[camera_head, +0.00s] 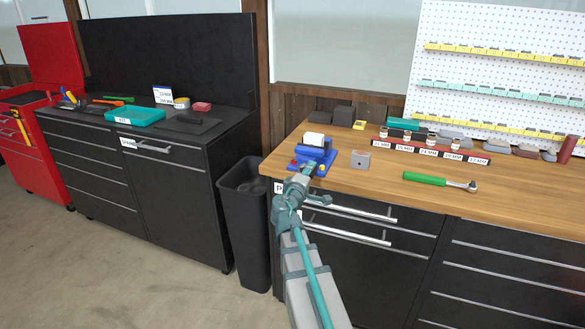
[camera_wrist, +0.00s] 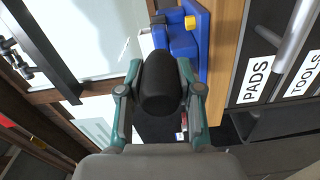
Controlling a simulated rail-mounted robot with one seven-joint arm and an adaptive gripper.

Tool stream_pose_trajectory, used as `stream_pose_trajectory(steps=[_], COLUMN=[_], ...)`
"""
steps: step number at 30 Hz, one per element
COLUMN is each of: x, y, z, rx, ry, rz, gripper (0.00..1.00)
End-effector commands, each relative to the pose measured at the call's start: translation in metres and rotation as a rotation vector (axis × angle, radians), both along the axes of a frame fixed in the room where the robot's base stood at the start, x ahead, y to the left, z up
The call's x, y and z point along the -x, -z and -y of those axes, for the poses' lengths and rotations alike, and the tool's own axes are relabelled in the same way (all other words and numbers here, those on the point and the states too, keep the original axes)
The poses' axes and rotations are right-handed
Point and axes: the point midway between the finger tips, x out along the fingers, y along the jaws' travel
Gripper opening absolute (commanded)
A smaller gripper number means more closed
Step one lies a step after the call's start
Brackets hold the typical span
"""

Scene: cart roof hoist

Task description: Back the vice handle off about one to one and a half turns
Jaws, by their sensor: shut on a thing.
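The blue vice (camera_head: 325,156) stands at the left front corner of the wooden bench. A white cylinder (camera_head: 315,139) shows at its far side. My gripper (camera_head: 297,179) reaches the vice's near side, and its arm covers the handle in the head view. In the wrist view my gripper (camera_wrist: 160,66) has a finger on each side of the thick black vice handle (camera_wrist: 160,92) and is shut on it. The vice (camera_wrist: 185,45) shows just beyond the handle, with a yellow piece on it. The handle's turn angle cannot be told.
The wooden bench (camera_head: 410,187) holds a grey block (camera_head: 360,160), a green-handled ratchet (camera_head: 440,181) and a labelled socket rail. Drawer handles (camera_head: 350,210) jut out right of my arm. A black bin (camera_head: 243,215) stands to the left.

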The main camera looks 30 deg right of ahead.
Motion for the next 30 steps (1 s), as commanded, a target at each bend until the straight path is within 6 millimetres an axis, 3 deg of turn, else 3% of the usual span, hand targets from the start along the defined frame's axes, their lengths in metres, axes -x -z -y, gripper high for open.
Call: stream_pose_trajectory(steps=[8, 18, 30], x=[0.002, -0.019, -0.025], y=[-0.004, -0.027, -0.027], z=[0.002, -0.014, -0.018], rx=[0.005, 0.006, 0.009], ry=[0.013, 0.01, 0.009], rz=[0.0, 0.001, 0.002], gripper=[0.07, 0.07, 0.07])
